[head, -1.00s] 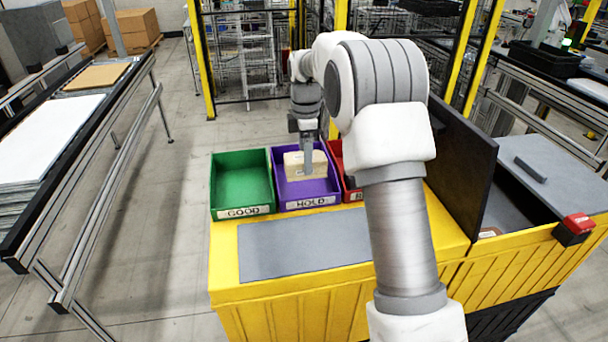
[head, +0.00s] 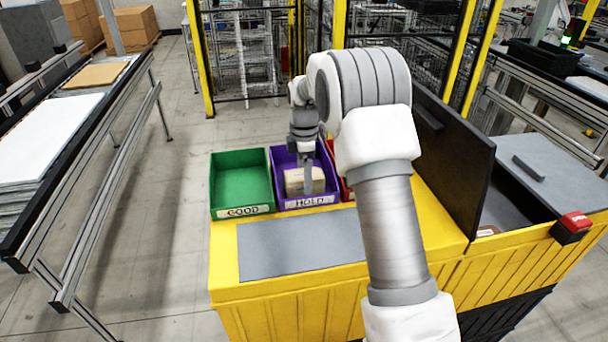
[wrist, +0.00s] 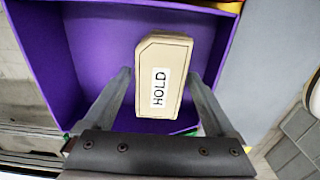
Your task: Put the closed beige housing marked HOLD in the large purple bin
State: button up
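The beige housing (wrist: 166,65) is a closed block with clipped corners and a HOLD label facing the wrist camera. In the head view the housing (head: 293,184) is low inside the purple bin (head: 307,202), which also has a HOLD label on its front. The bin's purple wall (wrist: 45,65) surrounds the housing in the wrist view. Whether the housing touches the bin floor is hidden.
A green bin (head: 241,185) marked GOOD stands left of the purple bin. A red bin (head: 346,186) stands to its right, mostly behind my arm. A grey mat (head: 300,243) lies bare in front. A black upright panel (head: 450,160) stands at right.

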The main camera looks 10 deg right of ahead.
jog(key=shift+r, duration=0.1)
jog(key=s+r+m+t, duration=0.15)
jog(key=s+r, duration=0.25)
jog(key=r, duration=0.5)
jog(key=s+r+m, duration=0.2)
jog(key=s+r, duration=0.1)
jog(key=r, duration=0.7)
jog(key=s+r+m+t, duration=0.3)
jog(key=s+m, duration=0.7)
jog(key=s, duration=0.9)
jog(key=s+f+m, duration=0.1)
jog(key=s, duration=0.2)
jog(key=s+f+m, duration=0.2)
jog(key=s, duration=0.1)
jog(key=s+f+m+t, duration=0.1)
jog(key=s+f, duration=0.1)
jog(key=s, duration=0.1)
jog(key=shift+s+f+m+b, duration=0.15)
jog(key=shift+m+b, duration=0.1)
jog(key=shift+b, duration=0.15)
